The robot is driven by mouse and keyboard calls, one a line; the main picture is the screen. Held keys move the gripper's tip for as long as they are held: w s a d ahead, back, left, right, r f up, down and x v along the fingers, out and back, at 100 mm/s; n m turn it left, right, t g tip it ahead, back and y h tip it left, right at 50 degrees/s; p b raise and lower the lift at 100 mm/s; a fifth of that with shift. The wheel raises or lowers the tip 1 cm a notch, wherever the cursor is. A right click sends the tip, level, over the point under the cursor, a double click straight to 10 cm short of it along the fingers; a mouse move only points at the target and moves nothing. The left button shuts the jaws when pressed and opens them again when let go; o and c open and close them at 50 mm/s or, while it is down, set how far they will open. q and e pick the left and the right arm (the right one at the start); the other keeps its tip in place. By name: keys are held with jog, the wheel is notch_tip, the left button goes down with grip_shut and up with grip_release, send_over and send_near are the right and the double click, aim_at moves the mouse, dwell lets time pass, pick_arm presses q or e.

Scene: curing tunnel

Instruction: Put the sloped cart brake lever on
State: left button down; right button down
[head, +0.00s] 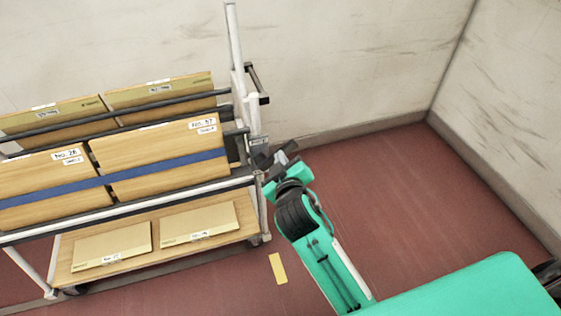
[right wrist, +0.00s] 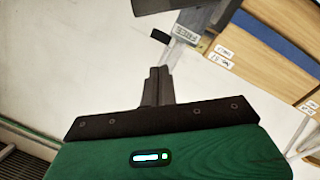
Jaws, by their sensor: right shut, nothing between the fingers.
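The sloped cart (head: 140,188) stands at the left in the head view, with tilted boards on its frame. At its right end post is a small grey bracket (head: 259,143). In the right wrist view this area shows a grey plate lettered FREE (right wrist: 190,20) and a small black piece (right wrist: 160,37), perhaps the lever's end; I cannot tell the lever's exact angle. My right gripper (head: 276,152) is beside this post. In the right wrist view its fingers (right wrist: 158,75) are together and empty, below the plate in the picture. My left gripper is out of view.
Wooden boards with number labels (head: 160,160) lean on the cart behind a blue strap (head: 60,188). Flat boards lie on its lower shelf (head: 70,260). A yellow floor mark (head: 278,268) is nearby. A wall (head: 350,60) stands close behind; red floor (head: 440,210) is clear at right.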

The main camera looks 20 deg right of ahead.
send_over(284, 149)
jog(key=s+a, duration=0.2)
jog(key=a, duration=0.1)
jog(key=f, duration=0.2)
jog(key=d+f, duration=0.2)
jog(key=f, duration=0.1)
jog(key=shift+w+d, duration=0.15)
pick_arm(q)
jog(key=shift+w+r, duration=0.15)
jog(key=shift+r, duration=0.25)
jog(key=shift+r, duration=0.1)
pick_arm(e)
jog(key=shift+d, duration=0.1)
